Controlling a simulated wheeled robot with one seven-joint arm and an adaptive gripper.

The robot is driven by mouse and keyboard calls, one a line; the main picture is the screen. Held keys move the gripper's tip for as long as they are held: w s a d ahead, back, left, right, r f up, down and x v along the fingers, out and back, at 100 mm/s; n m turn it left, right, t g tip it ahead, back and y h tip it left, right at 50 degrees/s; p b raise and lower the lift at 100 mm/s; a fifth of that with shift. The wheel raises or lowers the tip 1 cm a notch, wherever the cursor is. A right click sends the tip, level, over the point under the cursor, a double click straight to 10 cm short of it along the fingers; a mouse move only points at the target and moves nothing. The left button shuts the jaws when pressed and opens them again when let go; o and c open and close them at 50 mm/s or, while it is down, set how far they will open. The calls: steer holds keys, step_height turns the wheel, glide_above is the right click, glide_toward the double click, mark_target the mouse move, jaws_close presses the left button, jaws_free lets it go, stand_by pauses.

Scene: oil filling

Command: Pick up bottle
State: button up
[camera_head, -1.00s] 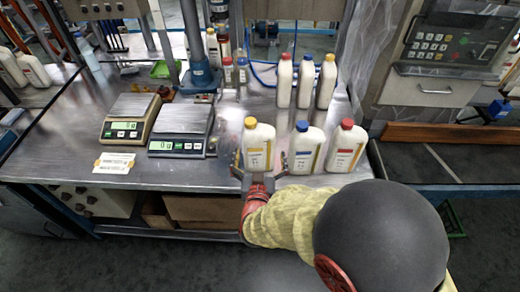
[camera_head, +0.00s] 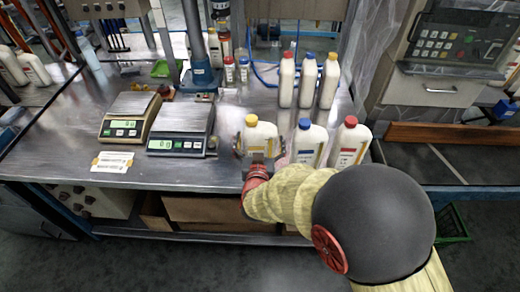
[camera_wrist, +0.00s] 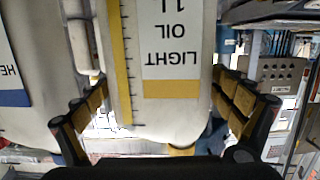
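A white bottle with a yellow cap (camera_head: 261,140) stands upright on the metal table, at the left of the front row. In the wrist view this bottle (camera_wrist: 162,100) appears upside down, its label reading "LIGHT OIL". My gripper (camera_head: 261,150) is open around it, one finger on each side. In the wrist view the fingers of my gripper (camera_wrist: 160,82) lie close along the bottle's sides; whether they touch it I cannot tell. The bottle hides part of the fingers in the head view.
A blue-capped bottle (camera_head: 307,146) stands close on the right, with a red-capped bottle (camera_head: 348,148) beyond it. Several more bottles stand behind. Two scales (camera_head: 182,128) (camera_head: 128,115) are on the left. The table's front edge is just in front of the bottle.

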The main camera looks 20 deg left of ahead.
steer(key=c, duration=1.7)
steer(key=shift+r, duration=0.15)
steer(key=shift+c, duration=0.5)
steer(key=shift+r, duration=0.15)
